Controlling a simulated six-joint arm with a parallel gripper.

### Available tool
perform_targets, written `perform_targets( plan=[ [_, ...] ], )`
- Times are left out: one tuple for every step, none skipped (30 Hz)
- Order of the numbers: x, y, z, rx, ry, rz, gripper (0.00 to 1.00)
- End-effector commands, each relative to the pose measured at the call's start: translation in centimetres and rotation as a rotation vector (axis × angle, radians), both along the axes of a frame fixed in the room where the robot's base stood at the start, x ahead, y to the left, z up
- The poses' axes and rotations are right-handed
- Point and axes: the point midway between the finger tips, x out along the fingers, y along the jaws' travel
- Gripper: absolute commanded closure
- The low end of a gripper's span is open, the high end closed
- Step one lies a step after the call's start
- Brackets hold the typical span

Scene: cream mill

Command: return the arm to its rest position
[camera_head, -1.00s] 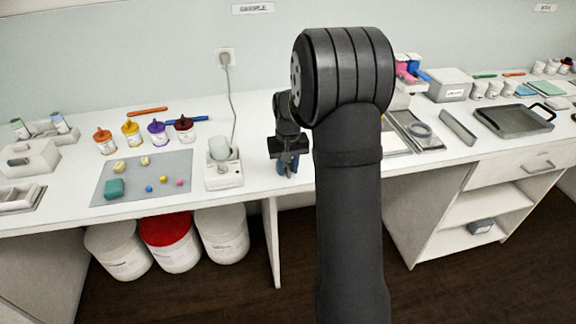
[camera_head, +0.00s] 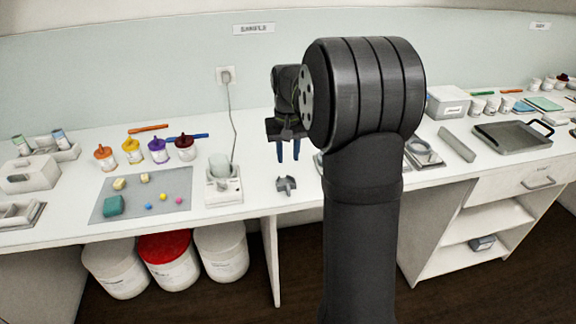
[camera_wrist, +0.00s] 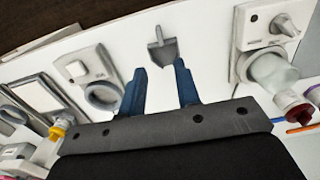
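My gripper (camera_head: 288,155) hangs above the white counter (camera_head: 258,200) with its two blue fingers pointing down and apart. It is open and empty. The fingers also show in the wrist view (camera_wrist: 158,68), with a clear gap between them. A small grey piece (camera_head: 286,185) lies on the counter below the fingers; it also shows in the wrist view (camera_wrist: 163,50), beyond the fingertips. My arm hides part of the counter behind it.
Left of the gripper stand a white device with a cup (camera_head: 223,182) and a grey mat (camera_head: 112,186) holding small coloured pieces. Lidded jars (camera_head: 158,150) stand behind the mat. A dark tray (camera_head: 512,137) lies at right. The air around the gripper looks free.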

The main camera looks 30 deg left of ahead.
Motion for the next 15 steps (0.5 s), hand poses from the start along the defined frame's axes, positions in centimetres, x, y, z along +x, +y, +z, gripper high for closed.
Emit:
perform_targets(
  plan=[
    [-0.01,-0.01,0.41,0.001,-0.001,0.000,0.70],
    [-0.01,-0.01,0.55,0.000,0.000,0.000,0.70],
    [-0.02,-0.02,0.67,0.000,0.000,0.000,0.70],
    [-0.02,-0.02,0.73,0.000,0.000,0.000,0.70],
    [-0.02,-0.02,0.76,0.000,0.000,0.000,0.70],
    [-0.02,-0.02,0.77,-0.001,0.001,0.000,0.70],
    [-0.02,-0.02,0.77,-0.001,0.001,0.000,0.70],
    [-0.02,-0.02,0.76,-0.001,0.001,0.000,0.70],
    [-0.02,-0.02,0.75,-0.001,0.001,0.000,0.70],
    [-0.02,-0.02,0.75,-0.001,0.001,0.000,0.70],
    [-0.02,-0.02,0.74,-0.001,0.001,0.000,0.70],
    [-0.02,-0.02,0.73,-0.001,0.001,0.000,0.70],
    [-0.02,-0.02,0.70,-0.001,0.001,0.000,0.70],
    [-0.03,-0.03,0.63,-0.001,0.001,0.000,0.70],
    [-0.03,-0.03,0.47,-0.001,0.001,0.000,0.70]
  ],
)
